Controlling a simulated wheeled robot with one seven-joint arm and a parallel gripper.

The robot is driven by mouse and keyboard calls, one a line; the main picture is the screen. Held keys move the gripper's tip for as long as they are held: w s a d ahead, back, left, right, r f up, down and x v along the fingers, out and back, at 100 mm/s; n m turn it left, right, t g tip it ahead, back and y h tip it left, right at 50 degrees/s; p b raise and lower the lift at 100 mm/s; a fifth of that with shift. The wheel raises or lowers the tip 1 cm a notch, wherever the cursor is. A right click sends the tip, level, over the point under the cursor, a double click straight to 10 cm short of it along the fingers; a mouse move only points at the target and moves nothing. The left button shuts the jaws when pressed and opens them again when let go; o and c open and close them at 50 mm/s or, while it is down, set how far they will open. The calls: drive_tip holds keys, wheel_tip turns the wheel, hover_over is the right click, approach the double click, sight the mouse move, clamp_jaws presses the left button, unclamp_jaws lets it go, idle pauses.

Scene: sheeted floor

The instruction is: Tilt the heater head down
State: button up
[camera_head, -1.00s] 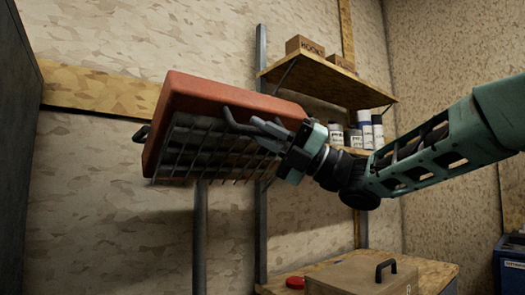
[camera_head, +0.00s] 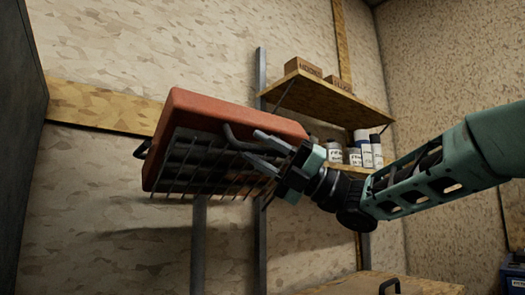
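The heater has a boxy orange-red head (camera_head: 215,108) with a dark wire grille (camera_head: 200,160) facing forward and down, on an upright grey post (camera_head: 199,245). A dark bent handle (camera_head: 238,141) sticks out at the right of the grille, and another dark handle (camera_head: 142,149) shows at the head's left side. My gripper (camera_head: 258,146) reaches in from the right, at the right handle. Its two fingers are apart, with the handle's end close to or between them. Whether they touch it is unclear.
A wooden wall shelf (camera_head: 335,101) with boxes on it is behind at the right, with several cans (camera_head: 352,156) below. A wooden bench top (camera_head: 425,286) is at the lower right. A dark cabinet (camera_head: 20,130) stands at the left edge.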

drive_tip(key=b+v, duration=0.1)
drive_tip(key=v, duration=1.6)
drive_tip(key=shift+d+b, duration=0.25)
drive_tip(key=shift+b, duration=0.1)
